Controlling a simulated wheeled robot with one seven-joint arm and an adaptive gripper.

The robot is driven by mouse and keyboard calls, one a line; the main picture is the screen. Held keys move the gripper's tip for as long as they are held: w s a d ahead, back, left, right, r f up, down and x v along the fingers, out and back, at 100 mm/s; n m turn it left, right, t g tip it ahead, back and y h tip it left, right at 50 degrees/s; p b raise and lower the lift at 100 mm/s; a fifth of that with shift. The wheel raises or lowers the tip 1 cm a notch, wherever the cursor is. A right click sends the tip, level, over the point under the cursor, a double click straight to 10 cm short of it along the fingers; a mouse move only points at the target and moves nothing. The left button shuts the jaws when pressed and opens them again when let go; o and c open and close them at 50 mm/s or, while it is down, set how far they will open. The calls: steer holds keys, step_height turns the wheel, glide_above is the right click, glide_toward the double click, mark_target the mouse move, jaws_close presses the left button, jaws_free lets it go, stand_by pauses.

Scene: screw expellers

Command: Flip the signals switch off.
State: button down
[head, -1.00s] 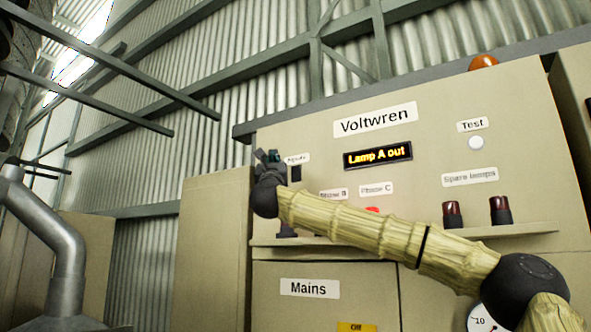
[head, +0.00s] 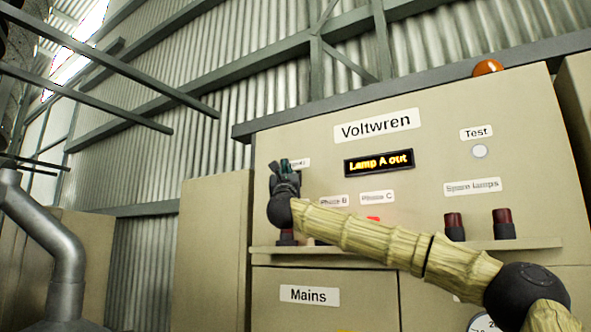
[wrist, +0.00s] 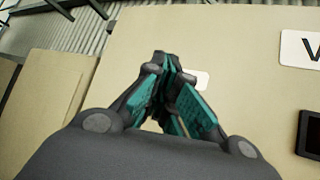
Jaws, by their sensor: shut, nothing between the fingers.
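The signals label (head: 303,163) shows in part on the beige Voltwren panel, its left side covered by my gripper. The signals switch below it is hidden behind my gripper and wrist, so its position cannot be told. My gripper (head: 284,163) is shut and empty, in front of the panel's upper left part. In the wrist view my gripper's teal-padded fingers (wrist: 167,62) meet at the tips. A small white label (wrist: 202,79) shows just right of them. I cannot tell whether the fingertips touch the panel.
The display (head: 379,162) reads "Lamp A out". A Test button (head: 480,151) is at the right. Spare lamps (head: 503,224) stand on a narrow shelf (head: 520,243). Another lamp (head: 287,237) stands at the shelf's left. My arm crosses before the Phase B and C area.

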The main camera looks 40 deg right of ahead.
steer(key=shift+w+d+r, duration=0.1)
steer(key=shift+w+d, duration=0.15)
steer(key=shift+d, duration=0.35)
steer(key=shift+w+d+r, duration=0.1)
steer(key=shift+w+d, duration=0.15)
steer(key=shift+d, duration=0.35)
steer(key=shift+d, duration=0.1)
stand_by(0.6)
steer(key=shift+w+d+b, duration=0.2)
steer(key=shift+d+b, duration=0.05)
steer(key=shift+b, duration=0.1)
steer(key=shift+w+d+r, duration=0.1)
steer(key=shift+d, duration=0.2)
stand_by(0.9)
steer(key=shift+a+b, duration=0.2)
steer(key=shift+b, duration=0.1)
steer(key=shift+s+a+b, duration=0.35)
steer(key=shift+a+b, duration=0.15)
steer(key=shift+a, duration=0.1)
